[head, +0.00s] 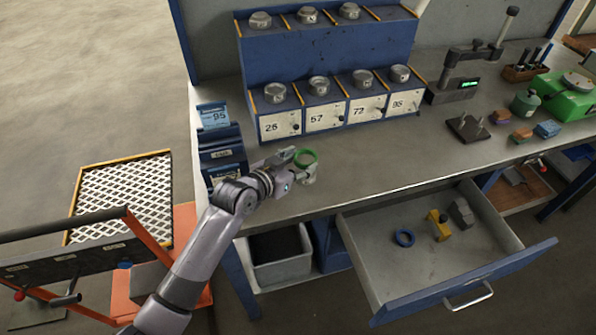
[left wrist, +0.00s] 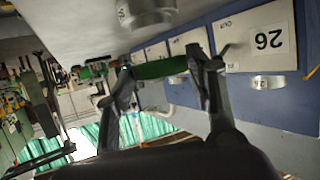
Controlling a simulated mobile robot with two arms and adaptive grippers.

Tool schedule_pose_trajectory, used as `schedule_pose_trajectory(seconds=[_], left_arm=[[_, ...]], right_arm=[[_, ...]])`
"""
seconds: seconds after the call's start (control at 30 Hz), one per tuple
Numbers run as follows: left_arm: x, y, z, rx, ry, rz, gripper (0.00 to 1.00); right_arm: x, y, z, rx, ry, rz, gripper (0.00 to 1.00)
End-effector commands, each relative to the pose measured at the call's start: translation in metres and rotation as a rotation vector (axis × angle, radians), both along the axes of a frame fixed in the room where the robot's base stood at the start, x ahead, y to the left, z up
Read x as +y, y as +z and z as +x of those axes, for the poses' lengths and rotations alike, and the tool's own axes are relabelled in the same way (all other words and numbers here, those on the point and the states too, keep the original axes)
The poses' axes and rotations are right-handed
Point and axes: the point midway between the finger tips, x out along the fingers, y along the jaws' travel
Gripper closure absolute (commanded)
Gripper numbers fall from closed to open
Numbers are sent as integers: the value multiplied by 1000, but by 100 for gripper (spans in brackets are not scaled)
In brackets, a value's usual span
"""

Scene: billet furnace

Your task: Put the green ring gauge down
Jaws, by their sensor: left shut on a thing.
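The green ring gauge (head: 305,158) is held by my left gripper (head: 297,170) over the front left part of the workbench top. In the left wrist view the ring gauge (left wrist: 160,68) shows edge-on as a green band between the two fingers of the left gripper (left wrist: 165,75). I cannot tell from the head view how high the ring is above the bench (head: 360,165). My right gripper is not in view.
A blue rack (head: 325,60) with numbered boxes and metal cups stands behind. Blue holders (head: 220,145) stand left of the gripper. An open drawer (head: 375,255) holds a blue ring (head: 404,237), a yellow piece (head: 439,225) and a grey piece (head: 461,212). Bench right of the gripper is clear.

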Motion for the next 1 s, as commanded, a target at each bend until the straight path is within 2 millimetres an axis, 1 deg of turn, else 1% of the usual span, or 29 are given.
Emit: schedule_pose_trajectory(seconds=[0.1,0.17,0.27,0.57,0.7,0.73,1.0], left_arm=[[1,-16,-1,2,1,2,82],[1,-23,0,3,1,1,82],[0,-34,0,1,1,1,82],[0,-38,0,-2,1,1,82],[0,-43,0,-1,1,1,82],[0,-43,0,0,1,2,50],[0,-42,0,1,1,1,32]], right_arm=[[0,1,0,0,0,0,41],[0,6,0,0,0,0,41],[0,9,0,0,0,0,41],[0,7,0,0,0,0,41],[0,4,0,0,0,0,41],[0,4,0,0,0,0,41],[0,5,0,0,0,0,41]])
